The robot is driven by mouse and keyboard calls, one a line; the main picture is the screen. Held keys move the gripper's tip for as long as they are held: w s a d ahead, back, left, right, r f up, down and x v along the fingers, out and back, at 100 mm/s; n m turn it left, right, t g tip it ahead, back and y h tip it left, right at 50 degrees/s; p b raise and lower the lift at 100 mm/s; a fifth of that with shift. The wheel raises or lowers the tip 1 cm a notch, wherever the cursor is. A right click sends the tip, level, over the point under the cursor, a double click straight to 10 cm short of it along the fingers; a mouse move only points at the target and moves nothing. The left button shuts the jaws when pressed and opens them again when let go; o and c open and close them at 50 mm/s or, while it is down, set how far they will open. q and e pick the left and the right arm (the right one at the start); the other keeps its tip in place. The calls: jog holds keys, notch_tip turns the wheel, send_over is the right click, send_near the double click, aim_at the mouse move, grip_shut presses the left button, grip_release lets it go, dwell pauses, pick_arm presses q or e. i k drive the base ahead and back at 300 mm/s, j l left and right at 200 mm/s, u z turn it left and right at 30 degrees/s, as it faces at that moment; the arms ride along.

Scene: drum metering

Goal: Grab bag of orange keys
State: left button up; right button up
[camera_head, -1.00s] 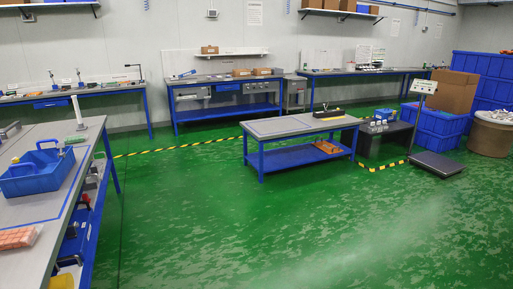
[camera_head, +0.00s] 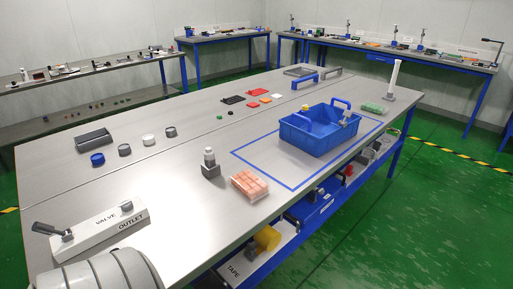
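A clear bag of orange keys (camera_head: 250,185) lies flat on the grey workbench (camera_head: 200,235). It is near the bench's front edge, at the lower left corner of a blue taped rectangle, to the left of a blue tote (camera_head: 319,132). Neither of my grippers shows in the head view, so I cannot see whether they are open or shut.
A small bottle in a grey holder (camera_head: 210,164) stands just left of the bag. A valve outlet block (camera_head: 98,228) and a grey ribbed drum (camera_head: 100,274) are at the lower left. A green item (camera_head: 374,108) lies beyond the tote. Green floor (camera_head: 400,220) is clear at right.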

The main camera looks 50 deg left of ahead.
aim_at(252, 187)
jog(key=i+u, duration=0.1)
jog(key=i, duration=1.55)
jog(key=i+u, duration=0.2)
jog(key=i, duration=0.25)
jog(key=i+l+u, duration=0.2)
jog(key=i, duration=0.25)
jog(key=i+l+u, duration=0.2)
jog(key=i, duration=0.2)
jog(key=u, duration=1.85)
